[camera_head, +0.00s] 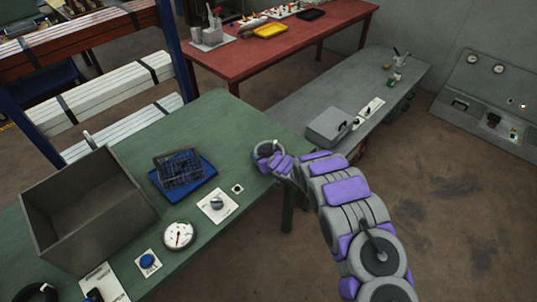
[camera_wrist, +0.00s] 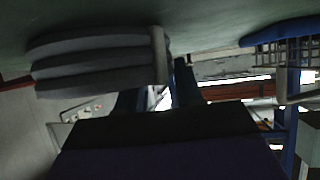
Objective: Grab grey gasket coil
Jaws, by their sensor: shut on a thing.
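My gripper (camera_head: 266,148) is at the right edge of the green table, at the end of my purple and grey arm. In the wrist view, a grey gasket coil (camera_wrist: 95,62) shows as thick stacked rings at the upper left, close against the dark gripper parts. My gripper is shut on it. The green tabletop fills the top of that view, close to the coil. In the head view I cannot clearly tell the coil from my gripper. The exact finger contact is hidden.
The green table (camera_head: 235,118) holds a grey open box (camera_head: 85,225), a blue tray with a wire basket (camera_head: 180,168), a dial gauge (camera_head: 178,235) and switch plates. A grey bench (camera_head: 290,98) and a red table (camera_head: 300,45) stand behind.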

